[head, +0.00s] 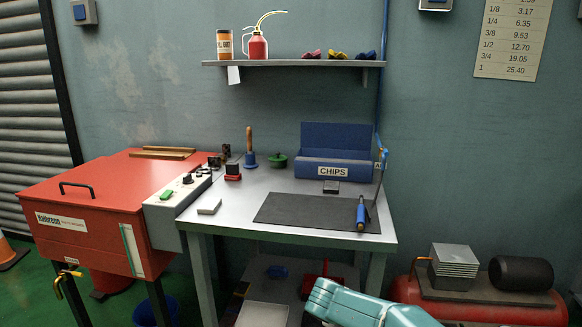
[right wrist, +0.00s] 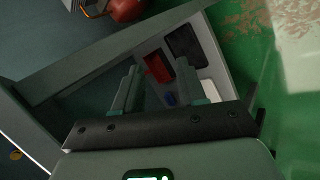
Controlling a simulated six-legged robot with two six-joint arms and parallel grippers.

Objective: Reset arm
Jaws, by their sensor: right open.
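My right arm, teal, comes in at the bottom edge of the head view, right of centre, in front of the grey table (head: 225,235) and below its top. In the right wrist view my right gripper (right wrist: 158,88) shows two fingers spread apart with nothing between them. Beyond the fingers is the table's lower shelf, holding a red object (right wrist: 157,68), a dark flat piece (right wrist: 184,46) and a small blue item (right wrist: 169,98). My left arm and gripper are not in view.
On the table are a dark mat (head: 300,211), a blue CHIPS bin (head: 335,170) and a blue-handled tool (head: 361,214). A red cabinet (head: 95,185) stands left. A red tank (head: 540,305) with a stacked block (head: 453,268) stands right. A wall shelf (head: 290,63) hangs above.

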